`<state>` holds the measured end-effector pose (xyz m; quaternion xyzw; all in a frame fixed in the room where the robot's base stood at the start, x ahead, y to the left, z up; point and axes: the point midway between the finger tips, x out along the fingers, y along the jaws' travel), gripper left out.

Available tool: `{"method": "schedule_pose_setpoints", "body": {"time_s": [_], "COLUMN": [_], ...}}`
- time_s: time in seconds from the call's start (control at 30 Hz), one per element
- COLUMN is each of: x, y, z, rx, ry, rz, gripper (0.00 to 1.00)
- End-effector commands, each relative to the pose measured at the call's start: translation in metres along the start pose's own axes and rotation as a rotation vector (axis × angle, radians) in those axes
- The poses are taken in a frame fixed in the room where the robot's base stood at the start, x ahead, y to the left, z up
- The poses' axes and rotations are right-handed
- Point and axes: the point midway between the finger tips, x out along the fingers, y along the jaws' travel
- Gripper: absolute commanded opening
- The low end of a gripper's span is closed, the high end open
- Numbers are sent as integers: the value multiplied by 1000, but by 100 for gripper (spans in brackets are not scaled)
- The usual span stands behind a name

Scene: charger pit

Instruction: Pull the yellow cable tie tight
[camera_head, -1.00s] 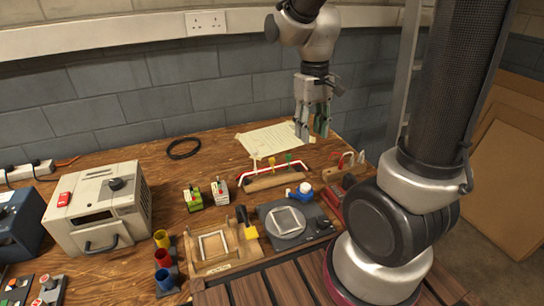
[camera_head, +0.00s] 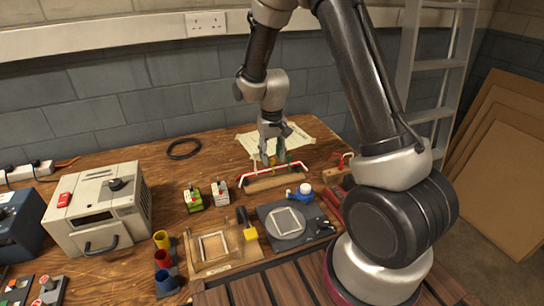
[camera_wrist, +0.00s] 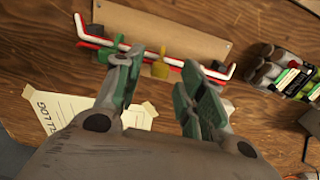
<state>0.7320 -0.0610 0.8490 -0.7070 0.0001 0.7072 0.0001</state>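The yellow cable tie (camera_wrist: 160,68) stands up from a bundle of red and white cables (camera_wrist: 95,42) along a wooden block (camera_wrist: 170,25) in the wrist view. My gripper (camera_wrist: 158,70) is open, its green-padded fingers on either side of the tie in that picture. I cannot tell how far the fingertips are from it. A green tie (camera_wrist: 118,40) shows by the left finger, and another green part is partly behind the right finger. In the head view my gripper (camera_head: 272,160) hangs over the block (camera_head: 282,179) and hides much of the ties.
A taped paper sheet (camera_head: 300,138) lies behind the block. A black cable ring (camera_head: 184,148) lies farther left.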

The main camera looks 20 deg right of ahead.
Motion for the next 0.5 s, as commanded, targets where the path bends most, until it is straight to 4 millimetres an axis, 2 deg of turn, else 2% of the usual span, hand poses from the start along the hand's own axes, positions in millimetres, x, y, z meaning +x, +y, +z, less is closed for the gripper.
{"method": "schedule_pose_setpoints", "body": {"time_s": [0.1, 0.33, 0.37, 0.5], "x": [7, 8, 8, 8], "y": [0, 0, 0, 0], "z": [0, 0, 0, 0], "rx": [0, 0, 0, 0], "ry": [0, 0, 0, 0], "rz": [0, 0, 0, 0], "gripper": [39, 39, 37, 12]}}
